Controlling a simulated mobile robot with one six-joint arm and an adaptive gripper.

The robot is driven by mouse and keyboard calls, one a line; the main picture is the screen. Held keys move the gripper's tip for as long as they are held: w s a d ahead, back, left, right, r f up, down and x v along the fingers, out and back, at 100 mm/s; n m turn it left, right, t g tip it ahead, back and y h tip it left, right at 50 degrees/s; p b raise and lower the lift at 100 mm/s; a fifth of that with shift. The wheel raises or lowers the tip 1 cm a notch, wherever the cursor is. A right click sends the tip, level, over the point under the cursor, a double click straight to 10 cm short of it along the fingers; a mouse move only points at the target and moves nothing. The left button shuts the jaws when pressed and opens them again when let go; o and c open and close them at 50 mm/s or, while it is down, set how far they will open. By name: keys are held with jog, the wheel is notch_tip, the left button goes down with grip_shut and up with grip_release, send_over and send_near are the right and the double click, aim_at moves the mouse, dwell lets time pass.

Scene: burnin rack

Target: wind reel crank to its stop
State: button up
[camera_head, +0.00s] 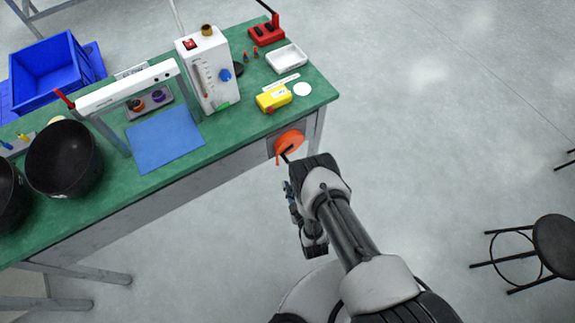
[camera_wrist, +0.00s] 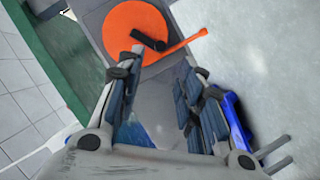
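The orange reel (camera_head: 289,140) is a round disc mounted on a grey plate at the table's near right end. In the wrist view, the reel (camera_wrist: 125,30) faces me with a black crank handle (camera_wrist: 149,40) over it. An orange arm (camera_wrist: 186,42) sticks out to the right of the disc. My gripper (camera_wrist: 163,62) is open, with its two padded fingers apart and nothing seen between them. The handle shows just beyond the left fingertip; I cannot tell whether they touch. In the head view, my gripper (camera_head: 290,195) is partly hidden by my own wrist, just below the reel.
The green table (camera_head: 240,140) carries a white flow unit (camera_head: 206,75), a yellow device (camera_head: 273,97), a white tray (camera_head: 287,58), a blue mat (camera_head: 165,138) and black bowls (camera_head: 64,158). A black stool (camera_head: 553,240) stands at the right.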

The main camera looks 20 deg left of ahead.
aim_at(287, 162)
jog(key=b+x, duration=0.5)
jog(key=x, duration=0.6)
jog(key=shift+b, duration=0.35)
jog(key=shift+c, duration=0.3)
grip_shut()
